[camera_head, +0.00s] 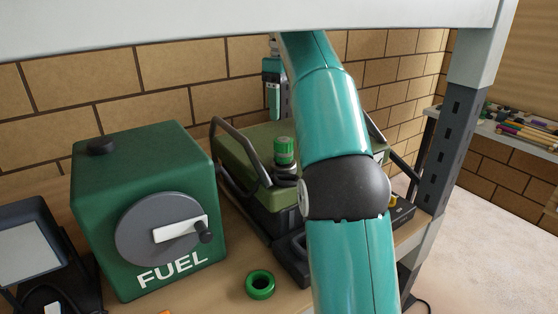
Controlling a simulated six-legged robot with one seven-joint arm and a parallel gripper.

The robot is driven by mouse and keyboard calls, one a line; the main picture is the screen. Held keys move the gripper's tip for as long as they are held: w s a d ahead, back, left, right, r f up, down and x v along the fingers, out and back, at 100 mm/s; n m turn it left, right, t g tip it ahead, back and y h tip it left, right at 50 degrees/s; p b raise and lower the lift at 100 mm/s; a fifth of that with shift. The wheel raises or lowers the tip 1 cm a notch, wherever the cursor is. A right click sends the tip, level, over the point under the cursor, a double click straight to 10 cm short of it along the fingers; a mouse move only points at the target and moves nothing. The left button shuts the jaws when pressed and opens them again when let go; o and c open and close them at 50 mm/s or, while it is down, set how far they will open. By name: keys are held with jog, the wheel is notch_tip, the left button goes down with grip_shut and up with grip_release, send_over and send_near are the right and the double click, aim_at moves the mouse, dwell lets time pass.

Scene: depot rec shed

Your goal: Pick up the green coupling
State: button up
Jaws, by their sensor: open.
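A small green cylinder (285,151) with a paler band stands upright on a black round piece on top of the olive case (238,149); it looks like the green coupling. A green ring (260,285) with an open middle lies flat on the bench nearer to me, so which one is meant is not certain. My gripper (278,117) hangs at the back, pointing down, in the picture above the green cylinder and apart from it. It is open, with nothing seen in it, and partly hidden behind my teal arm.
A green FUEL box (145,205) with a grey dial stands left of the case. A dark device with a screen (32,250) is at the far left. The case's handles (232,165) rise beside the cylinder. A grey shelf edge (200,18) crosses above; a post (445,135) stands right.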

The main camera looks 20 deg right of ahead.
aim_at(284, 139)
notch_tip(284, 139, down, 6)
jog(key=shift+f, duration=0.25)
jog(key=f, duration=0.4)
jog(key=shift+s+a, duration=0.25)
jog(key=shift+a, duration=0.05)
jog(key=shift+f, duration=0.5)
jog(key=c, duration=1.1)
jog(key=shift+c, duration=0.2)
jog(key=shift+r, duration=0.1)
notch_tip(284, 139, up, 10)
jog(key=shift+f, duration=0.1)
